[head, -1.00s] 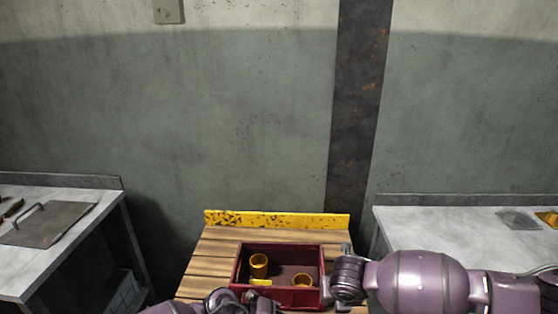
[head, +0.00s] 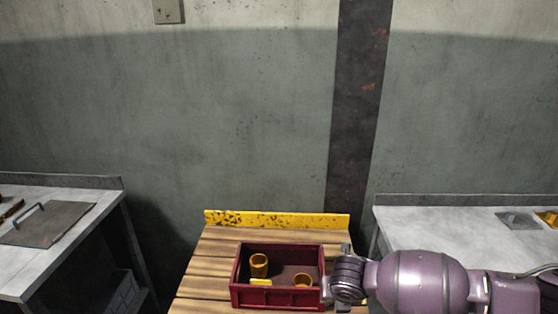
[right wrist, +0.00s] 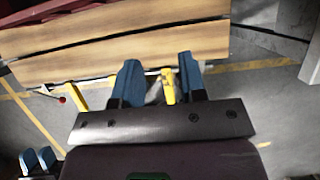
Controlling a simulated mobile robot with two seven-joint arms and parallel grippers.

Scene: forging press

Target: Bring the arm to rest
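My right arm comes in from the right in the head view, its wrist beside the right wall of the red crate (head: 278,298). In the right wrist view my right gripper (right wrist: 158,78) has its two blue fingers apart with nothing held between them, near the edge of the wooden pallet top (right wrist: 120,45). My left arm is out of the head view. Two blue fingertips at the lower left of the right wrist view look like my left gripper (right wrist: 38,160); their gap is too small to judge.
The crate holds yellow cylindrical parts (head: 259,265) and stands on the slatted table (head: 207,262) with a yellow back rail (head: 280,219). Grey benches stand left (head: 85,190) and right (head: 440,222). The left one carries a handled plate (head: 48,224).

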